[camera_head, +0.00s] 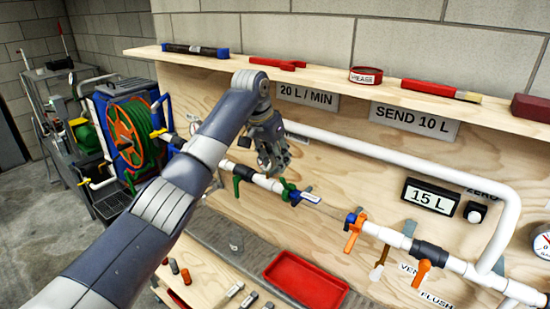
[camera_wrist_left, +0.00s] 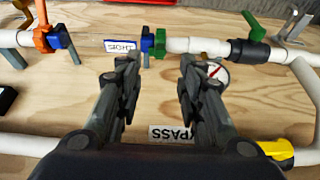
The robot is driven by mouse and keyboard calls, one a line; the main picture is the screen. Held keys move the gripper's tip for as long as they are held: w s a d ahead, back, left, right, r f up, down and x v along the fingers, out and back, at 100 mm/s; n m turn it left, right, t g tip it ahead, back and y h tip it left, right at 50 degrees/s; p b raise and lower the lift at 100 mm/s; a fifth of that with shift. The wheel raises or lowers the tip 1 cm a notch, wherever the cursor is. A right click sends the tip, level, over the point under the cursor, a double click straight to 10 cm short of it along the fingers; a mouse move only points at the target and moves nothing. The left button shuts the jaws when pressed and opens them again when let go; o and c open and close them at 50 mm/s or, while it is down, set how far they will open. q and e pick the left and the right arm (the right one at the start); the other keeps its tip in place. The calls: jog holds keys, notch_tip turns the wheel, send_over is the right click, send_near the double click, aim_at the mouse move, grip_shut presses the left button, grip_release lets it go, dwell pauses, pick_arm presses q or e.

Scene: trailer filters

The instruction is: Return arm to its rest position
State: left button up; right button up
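My left gripper (camera_head: 270,150) hangs in front of the plywood panel (camera_head: 340,160), above the white pipe with its green valve. In the left wrist view the two fingers of my left gripper (camera_wrist_left: 155,90) are spread apart with nothing between them. The fingertips lie just short of the pipe, near the green fitting (camera_wrist_left: 160,42) and the labelled clear section (camera_wrist_left: 110,43). I cannot tell whether they touch the pipe. My right gripper is not in view.
A shelf (camera_head: 330,75) with tools runs above. White piping (camera_head: 400,155) with orange valve handles (camera_head: 354,232) spans the panel. A red tray (camera_head: 305,280) sits below. A hose reel (camera_head: 130,135) stands at left. A gauge (camera_wrist_left: 216,74) is beside the fingers.

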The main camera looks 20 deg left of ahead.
pick_arm(q)
jog(key=s+a+f+n+g+b, duration=0.15)
jog(key=s+f, duration=0.35)
jog(key=f, duration=1.7)
jog(key=s+f+t+b, duration=0.15)
jog(key=s+f, duration=0.25)
jog(key=f, duration=1.8)
jog(key=s+a+f+g+y+b, duration=0.2)
jog(key=s+f+b, duration=0.2)
jog(key=s+f, duration=2.3)
jog(key=s+f+b, duration=0.1)
jog(key=s+f, duration=0.3)
jog(key=s, duration=1.1)
jog(key=s+f+g+b, duration=0.1)
jog(key=s+f, duration=0.4)
jog(key=s, duration=1)
jog(key=shift+d+f, duration=0.2)
jog(key=shift+d, duration=0.25)
